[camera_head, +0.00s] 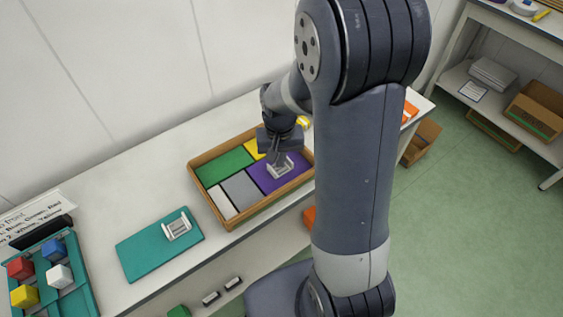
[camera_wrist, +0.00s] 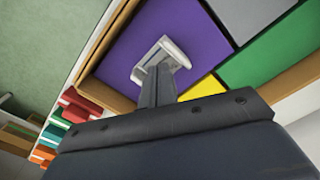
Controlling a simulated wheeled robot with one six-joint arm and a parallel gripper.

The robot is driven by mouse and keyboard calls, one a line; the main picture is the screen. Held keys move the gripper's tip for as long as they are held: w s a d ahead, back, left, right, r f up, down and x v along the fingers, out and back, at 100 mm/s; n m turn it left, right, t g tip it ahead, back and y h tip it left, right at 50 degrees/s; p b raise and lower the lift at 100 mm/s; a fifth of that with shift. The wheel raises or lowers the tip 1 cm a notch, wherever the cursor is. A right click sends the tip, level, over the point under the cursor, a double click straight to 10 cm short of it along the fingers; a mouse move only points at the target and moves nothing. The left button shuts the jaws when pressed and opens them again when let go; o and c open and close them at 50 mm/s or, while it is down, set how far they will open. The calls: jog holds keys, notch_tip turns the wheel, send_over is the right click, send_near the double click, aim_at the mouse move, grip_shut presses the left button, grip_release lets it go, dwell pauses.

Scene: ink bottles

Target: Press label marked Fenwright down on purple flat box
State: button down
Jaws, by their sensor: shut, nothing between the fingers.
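The purple flat box (camera_head: 261,181) lies at the right end of a wooden tray, and it also fills the upper left of the wrist view (camera_wrist: 190,28). A white label (camera_head: 280,167) sits on the purple box; its print is too small to read. It also shows in the wrist view (camera_wrist: 167,46), partly covered by my fingers. My gripper (camera_head: 275,162) points down at the label with its fingers shut and empty. The fingertips (camera_wrist: 158,66) appear to be at the label's surface; whether they touch it I cannot tell.
The wooden tray (camera_head: 236,222) also holds green (camera_head: 222,166), yellow (camera_head: 254,148), grey (camera_head: 241,188) and white (camera_head: 221,202) flat pieces. A teal board (camera_head: 143,254) with a white labelled piece (camera_head: 178,226) lies to the left. A teal rack (camera_head: 83,286) with coloured bottles stands far left.

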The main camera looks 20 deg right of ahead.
notch_tip(320, 180, up, 6)
jog(key=p, duration=0.4)
jog(key=shift+f, duration=0.15)
jog(key=shift+f, duration=0.1)
notch_tip(320, 180, down, 7)
jog(key=b, duration=0.5)
jog(key=shift+b, duration=0.35)
